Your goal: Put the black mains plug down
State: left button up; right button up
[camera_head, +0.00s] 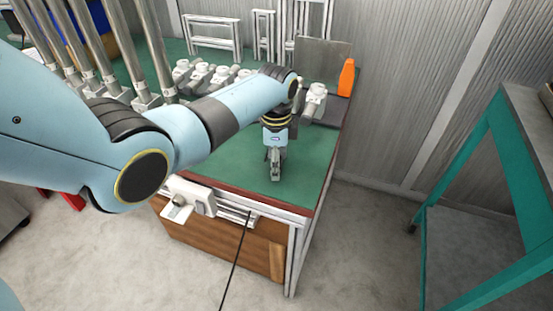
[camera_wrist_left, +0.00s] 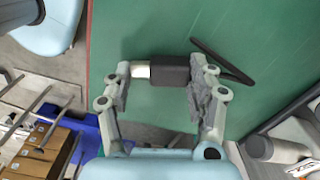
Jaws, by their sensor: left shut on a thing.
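My left gripper (camera_head: 275,172) points down over the green tabletop (camera_head: 232,165), close to its front edge. In the left wrist view, the gripper (camera_wrist_left: 160,82) is shut on the black mains plug (camera_wrist_left: 172,70). The plug lies crosswise between the two fingers, its pale end against the left finger and its black body toward the right finger. A black strip (camera_wrist_left: 222,60) shows past the right finger. Green surface lies beneath the plug; I cannot tell whether they touch. The plug is not clearly visible in the head view. My right gripper is out of view.
White fittings and metal posts (camera_head: 155,50) crowd the table's back left. An orange object (camera_head: 346,77) stands at the back right. A white vise-like fixture (camera_head: 190,196) sits at the front edge, and a black cable (camera_head: 236,262) hangs in front.

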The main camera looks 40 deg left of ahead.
pick_arm(q)
jog(key=o, duration=1.2)
notch_tip(320, 180, up, 12)
dwell(0.4)
